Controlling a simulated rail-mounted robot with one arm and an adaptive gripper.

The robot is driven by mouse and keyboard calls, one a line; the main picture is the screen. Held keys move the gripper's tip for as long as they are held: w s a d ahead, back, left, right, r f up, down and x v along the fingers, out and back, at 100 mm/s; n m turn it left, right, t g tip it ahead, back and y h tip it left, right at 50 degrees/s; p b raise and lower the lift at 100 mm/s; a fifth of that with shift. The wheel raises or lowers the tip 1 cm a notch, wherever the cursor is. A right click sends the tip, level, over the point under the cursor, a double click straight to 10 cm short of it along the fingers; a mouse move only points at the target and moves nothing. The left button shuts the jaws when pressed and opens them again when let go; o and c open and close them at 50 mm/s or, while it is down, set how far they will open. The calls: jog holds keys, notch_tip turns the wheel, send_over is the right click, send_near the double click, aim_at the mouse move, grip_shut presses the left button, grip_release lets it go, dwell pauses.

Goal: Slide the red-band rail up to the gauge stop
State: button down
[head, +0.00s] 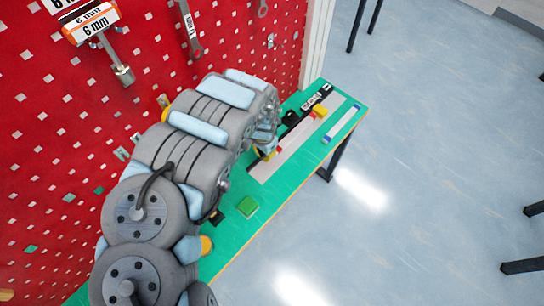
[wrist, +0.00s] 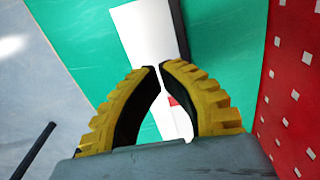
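My gripper (wrist: 158,68) has yellow ribbed fingers with black inner pads. Its tips are nearly touching, with nothing seen held between them. In the head view my gripper (head: 267,153) is low over the near end of a pale strip (head: 295,139) on the green bench. A small red patch (head: 279,150) shows beside the fingers; red (wrist: 173,101) also shows on a white surface behind the fingers in the wrist view. This may be the red-band rail, mostly hidden. A yellow-and-red block (head: 320,111) sits farther along the strip. I cannot tell which part is the gauge stop.
Black parts (head: 291,118) line the strip's left side. A white-and-blue bar (head: 342,124) lies near the bench's right edge. A green block (head: 247,206) sits nearer on the bench (head: 236,236). A red pegboard (head: 60,150) with hanging tools stands close on the left.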

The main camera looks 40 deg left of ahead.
aim_at(272, 159)
notch_tip(272, 159, down, 7)
jog(key=shift+w+d+b, duration=0.1)
jog(key=shift+w+b, duration=0.05)
jog(key=shift+b, duration=0.65)
jog(key=shift+w+r+b, duration=0.1)
jog(key=shift+w+b, duration=0.2)
jog(key=shift+w, duration=1.5)
jog(key=shift+w+a, duration=0.2)
